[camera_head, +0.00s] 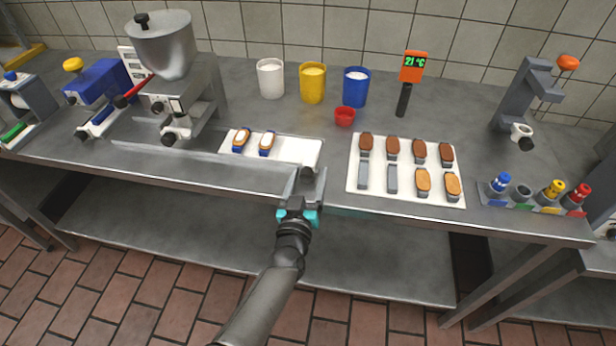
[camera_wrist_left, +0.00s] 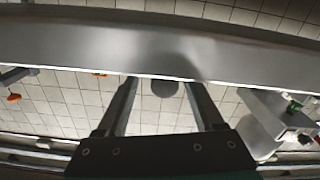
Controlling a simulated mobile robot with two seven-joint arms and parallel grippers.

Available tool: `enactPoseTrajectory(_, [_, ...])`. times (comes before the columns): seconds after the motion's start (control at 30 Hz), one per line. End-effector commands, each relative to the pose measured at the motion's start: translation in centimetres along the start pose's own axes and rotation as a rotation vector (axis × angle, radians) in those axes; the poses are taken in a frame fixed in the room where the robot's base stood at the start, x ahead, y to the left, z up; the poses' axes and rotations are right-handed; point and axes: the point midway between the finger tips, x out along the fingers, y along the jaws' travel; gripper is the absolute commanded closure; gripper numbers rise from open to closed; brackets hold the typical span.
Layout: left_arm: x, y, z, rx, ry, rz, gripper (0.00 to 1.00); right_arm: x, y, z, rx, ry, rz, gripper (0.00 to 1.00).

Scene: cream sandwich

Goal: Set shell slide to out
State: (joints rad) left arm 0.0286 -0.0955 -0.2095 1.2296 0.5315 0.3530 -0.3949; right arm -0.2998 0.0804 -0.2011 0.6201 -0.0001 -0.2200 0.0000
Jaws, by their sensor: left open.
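I cannot tell for sure which part is the shell slide. The blue machine (camera_head: 103,82) at the left of the counter has a yellow knob on top and a blue-and-white handle (camera_head: 97,122) low at its front. My left gripper (camera_head: 308,176) is at the front edge of the counter, in front of the right end of the small white tray (camera_head: 300,153), well to the right of that machine. Its two fingers (camera_wrist_left: 160,85) are apart with nothing held between them in the left wrist view. My right gripper does not show.
A grey hopper machine (camera_head: 165,50) stands between the blue machine and the cups. The small tray holds two filled shells. A larger white tray (camera_head: 406,180) holds several brown pieces. A thermometer (camera_head: 412,68), a grey stand (camera_head: 525,95) and a bottle rack (camera_head: 530,203) stand farther right.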

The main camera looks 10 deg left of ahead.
Motion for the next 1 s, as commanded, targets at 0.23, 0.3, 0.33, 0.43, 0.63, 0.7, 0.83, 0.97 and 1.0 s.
enactPoseTrajectory(0.23, [-1.2,-0.1,-0.1,0.001,0.0,-0.002,0.31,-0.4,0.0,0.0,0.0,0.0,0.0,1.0])
enactPoseTrajectory(0.3, [-2.2,-0.1,-0.1,0.001,-0.001,-0.002,0.31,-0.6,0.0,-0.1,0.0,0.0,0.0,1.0])
enactPoseTrajectory(0.33, [-2.7,-0.1,-0.1,0.001,-0.002,-0.002,0.31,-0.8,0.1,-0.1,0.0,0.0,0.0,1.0])
enactPoseTrajectory(0.43, [-4.6,-0.1,0.0,0.001,-0.003,-0.002,0.31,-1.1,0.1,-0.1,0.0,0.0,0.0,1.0])
enactPoseTrajectory(0.63, [-8.4,0.0,-0.1,0.001,-0.003,0.0,0.31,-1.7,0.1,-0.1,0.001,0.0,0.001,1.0])
enactPoseTrajectory(0.7, [-9.8,0.0,0.0,0.001,-0.003,-0.001,0.31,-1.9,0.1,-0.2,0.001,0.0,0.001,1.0])
enactPoseTrajectory(0.83, [-12.1,0.0,0.0,0.001,-0.003,0.0,0.31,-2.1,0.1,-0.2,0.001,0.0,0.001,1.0])
enactPoseTrajectory(0.97, [-13.8,0.0,0.0,0.0,-0.002,0.0,0.31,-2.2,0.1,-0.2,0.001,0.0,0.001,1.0])
enactPoseTrajectory(1.0, [-14.2,0.0,0.0,0.0,-0.002,0.0,0.31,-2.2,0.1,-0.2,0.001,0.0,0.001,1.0])
